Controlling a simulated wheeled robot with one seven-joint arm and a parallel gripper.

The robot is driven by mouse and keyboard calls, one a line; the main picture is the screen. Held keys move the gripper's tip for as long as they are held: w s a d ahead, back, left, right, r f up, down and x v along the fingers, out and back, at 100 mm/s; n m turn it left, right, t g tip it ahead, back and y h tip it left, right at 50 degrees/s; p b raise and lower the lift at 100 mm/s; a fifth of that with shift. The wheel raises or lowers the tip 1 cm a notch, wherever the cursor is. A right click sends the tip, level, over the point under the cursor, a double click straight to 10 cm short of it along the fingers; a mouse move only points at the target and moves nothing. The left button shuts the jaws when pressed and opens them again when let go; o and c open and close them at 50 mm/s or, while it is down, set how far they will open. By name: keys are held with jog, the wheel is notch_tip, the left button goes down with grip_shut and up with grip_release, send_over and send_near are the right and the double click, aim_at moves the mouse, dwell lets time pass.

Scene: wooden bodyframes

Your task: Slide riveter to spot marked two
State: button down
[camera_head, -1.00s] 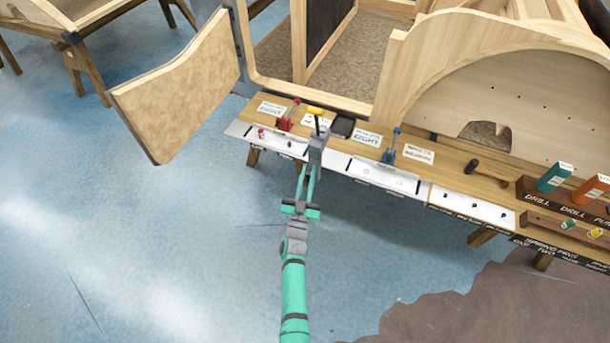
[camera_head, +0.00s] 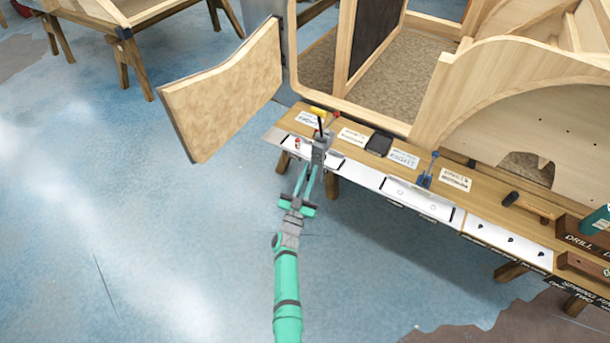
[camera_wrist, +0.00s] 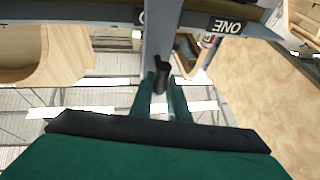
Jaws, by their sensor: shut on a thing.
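My gripper (camera_head: 319,143) is shut on an upright yellow-topped tool (camera_head: 317,111) with a dark stem, which looks like a riveter. It stands at the left part of the bench's front strip. In the wrist view a dark cylinder (camera_wrist: 161,76) sits between my fingers. A label reading ONE (camera_wrist: 228,26) shows right of it, and a partly hidden label (camera_wrist: 141,17) is beside the grey bar. A red-handled tool (camera_head: 332,119) is partly hidden behind my gripper. A blue-handled riveter (camera_head: 428,171) stands farther right. Contact between the held tool and the strip cannot be told.
The wooden bench (camera_head: 365,150) carries white cards, a black box (camera_head: 379,144) and a hammer (camera_head: 528,206). A small red-and-white item (camera_head: 297,143) stands left of my gripper. A wooden door panel (camera_head: 225,90) hangs open at left. The blue floor in front is clear.

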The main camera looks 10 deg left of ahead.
jog(key=shift+a, duration=0.1)
jog(key=c, duration=1.7)
grip_release()
jog(key=shift+s+f, duration=0.1)
jog(key=shift+s, duration=0.05)
jog(key=v, duration=1)
jog(key=shift+s+f, duration=0.1)
jog(key=shift+s, duration=0.2)
